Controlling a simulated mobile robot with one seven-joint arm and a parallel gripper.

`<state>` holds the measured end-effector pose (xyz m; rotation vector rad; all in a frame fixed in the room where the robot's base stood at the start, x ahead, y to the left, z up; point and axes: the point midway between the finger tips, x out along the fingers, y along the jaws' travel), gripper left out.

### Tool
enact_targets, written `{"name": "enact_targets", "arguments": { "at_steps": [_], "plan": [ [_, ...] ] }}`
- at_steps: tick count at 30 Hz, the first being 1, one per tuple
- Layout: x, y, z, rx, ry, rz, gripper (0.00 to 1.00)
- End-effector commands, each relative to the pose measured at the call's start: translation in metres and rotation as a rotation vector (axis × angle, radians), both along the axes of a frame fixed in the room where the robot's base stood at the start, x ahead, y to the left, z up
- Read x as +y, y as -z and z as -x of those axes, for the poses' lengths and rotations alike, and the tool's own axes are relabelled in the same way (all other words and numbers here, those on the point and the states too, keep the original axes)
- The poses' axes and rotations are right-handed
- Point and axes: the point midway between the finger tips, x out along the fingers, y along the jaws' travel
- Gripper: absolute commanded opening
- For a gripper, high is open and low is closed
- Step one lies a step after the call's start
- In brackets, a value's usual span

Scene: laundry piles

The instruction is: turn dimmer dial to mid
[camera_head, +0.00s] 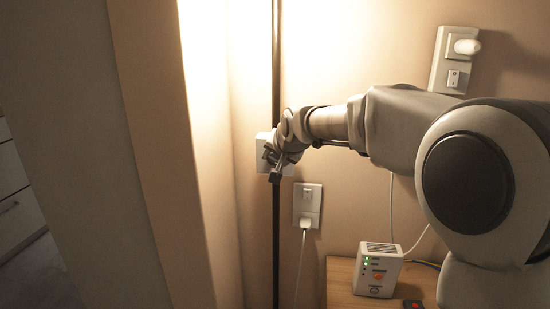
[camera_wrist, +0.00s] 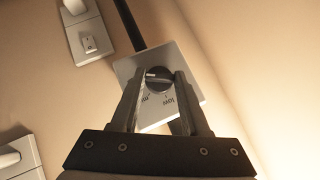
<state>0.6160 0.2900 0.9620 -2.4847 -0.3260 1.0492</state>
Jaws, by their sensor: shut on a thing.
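The dimmer dial (camera_wrist: 158,79) is a round black knob on a pale square wall plate (camera_wrist: 160,117), seen in the wrist view. A light mark shows on the left part of the knob. Some lettering shows on the plate, and one word looks like "low". My gripper (camera_wrist: 163,82) is shut on the dial, with one finger on each side of it. In the head view, my gripper (camera_head: 273,160) is at the wall plate (camera_head: 262,150) and hides the dial.
A dark vertical pole (camera_head: 276,235) runs close by the plate. An outlet (camera_head: 307,205) with a plugged cord is below right. A switch plate (camera_head: 452,60) is at upper right. A white device (camera_head: 379,270) with green lights stands on a wooden surface (camera_head: 341,284). A wall edge (camera_head: 150,130) is at left.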

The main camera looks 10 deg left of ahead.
Motion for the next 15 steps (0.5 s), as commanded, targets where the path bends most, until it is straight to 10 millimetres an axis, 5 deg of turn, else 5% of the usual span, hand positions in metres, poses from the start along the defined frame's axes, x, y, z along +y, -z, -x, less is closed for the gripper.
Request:
{"name": "enact_targets", "arguments": {
  "at_steps": [15],
  "plan": [
    [0.0073,-0.0031,0.0010,-0.021,-0.004,0.346,0.00]
  ]
}}
